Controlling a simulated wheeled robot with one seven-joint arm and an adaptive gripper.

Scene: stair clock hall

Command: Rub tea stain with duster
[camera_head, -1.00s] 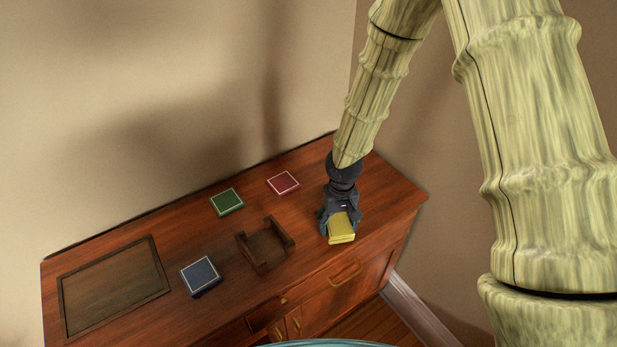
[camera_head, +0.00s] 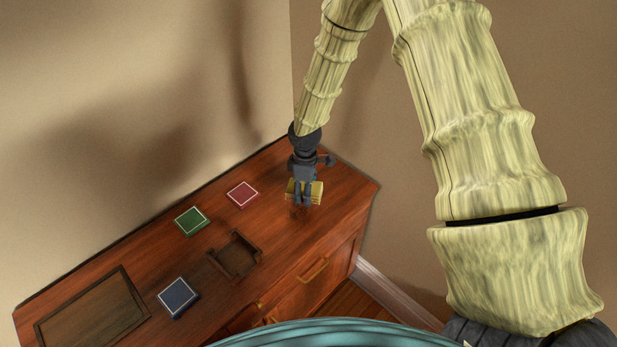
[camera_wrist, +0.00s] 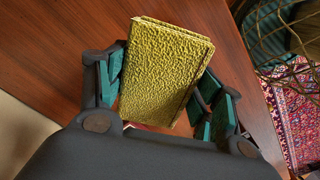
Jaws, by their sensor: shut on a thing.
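The duster is a yellow, rough-textured block (camera_head: 316,190) near the right end of the wooden cabinet top. My gripper (camera_head: 303,198) is shut on it. In the wrist view the duster (camera_wrist: 165,70) fills the middle, between the teal pads of my gripper (camera_wrist: 160,100). The duster is close above or on the wood; I cannot tell which. A tea stain cannot be made out; the small dark patch by the gripper may be shadow, and the duster hides the wood under it.
On the cabinet top (camera_head: 335,208) lie a red tile (camera_head: 242,194), a green tile (camera_head: 192,221), a blue tile (camera_head: 178,297), a low dark wooden holder (camera_head: 222,268) and a dark framed panel (camera_head: 92,317). Walls stand behind and at the right. A patterned rug (camera_wrist: 297,115) shows beyond the edge.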

